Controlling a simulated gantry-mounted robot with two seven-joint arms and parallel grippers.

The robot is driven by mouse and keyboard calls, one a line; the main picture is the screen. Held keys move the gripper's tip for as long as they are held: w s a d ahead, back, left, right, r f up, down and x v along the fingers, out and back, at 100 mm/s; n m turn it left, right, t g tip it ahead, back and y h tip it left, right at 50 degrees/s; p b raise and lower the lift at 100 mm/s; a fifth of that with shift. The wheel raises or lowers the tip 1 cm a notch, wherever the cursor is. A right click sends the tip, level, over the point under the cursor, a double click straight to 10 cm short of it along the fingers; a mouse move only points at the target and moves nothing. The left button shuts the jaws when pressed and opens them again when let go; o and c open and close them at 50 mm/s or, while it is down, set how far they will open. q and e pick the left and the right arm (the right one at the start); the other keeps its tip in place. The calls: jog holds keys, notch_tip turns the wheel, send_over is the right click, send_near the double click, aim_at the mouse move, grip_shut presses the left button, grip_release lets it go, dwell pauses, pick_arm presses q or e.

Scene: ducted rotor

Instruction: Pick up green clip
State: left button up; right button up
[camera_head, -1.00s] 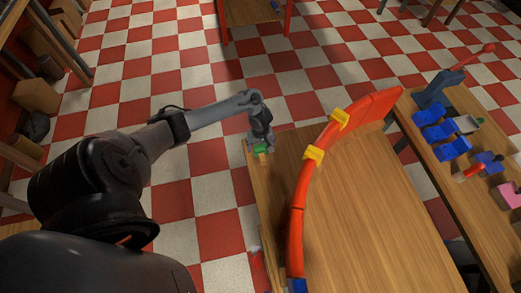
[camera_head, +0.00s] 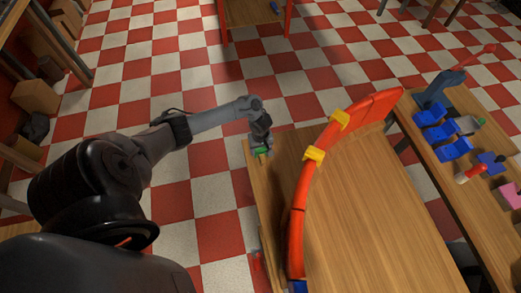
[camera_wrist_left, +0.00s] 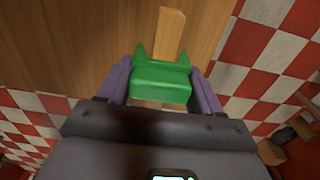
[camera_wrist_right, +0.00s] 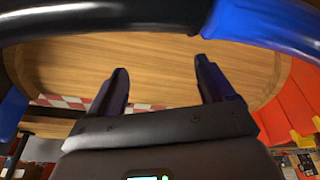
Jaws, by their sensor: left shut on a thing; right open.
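The green clip (camera_wrist_left: 161,82) sits between the two fingers of my left gripper (camera_wrist_left: 162,92) in the left wrist view. The fingers are shut on its sides, and its two pointed tips face away from the palm. In the head view the left gripper (camera_head: 261,147) is at the far left corner of the wooden table, with a little of the green clip (camera_head: 261,152) showing beneath it. I cannot tell whether the clip touches the table. My right gripper (camera_wrist_right: 160,95) is open and empty in the right wrist view; it is out of the head view.
An orange curved duct section (camera_head: 300,205) with yellow clips (camera_head: 314,154) stands on the wooden table (camera_head: 375,215). A wooden block (camera_wrist_left: 170,32) lies just beyond the green clip. A side table at right holds blue clips (camera_head: 433,133). A black and blue curved bar (camera_wrist_right: 100,20) crosses the right wrist view.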

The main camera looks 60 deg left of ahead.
pick_arm(q)
jog(key=shift+r+p, duration=0.3)
jog(key=shift+r, duration=0.5)
notch_tip(320, 180, up, 3)
jog(key=shift+f+p, duration=0.2)
jog(key=shift+p, duration=0.15)
jog(key=w+d+r+p, duration=0.2)
jog(key=d+r+p, duration=0.8)
jog(key=d+r, duration=0.1)
jog(key=shift+d+r+p, duration=0.25)
jog(key=shift+r+p, duration=0.15)
jog(key=shift+r, duration=0.05)
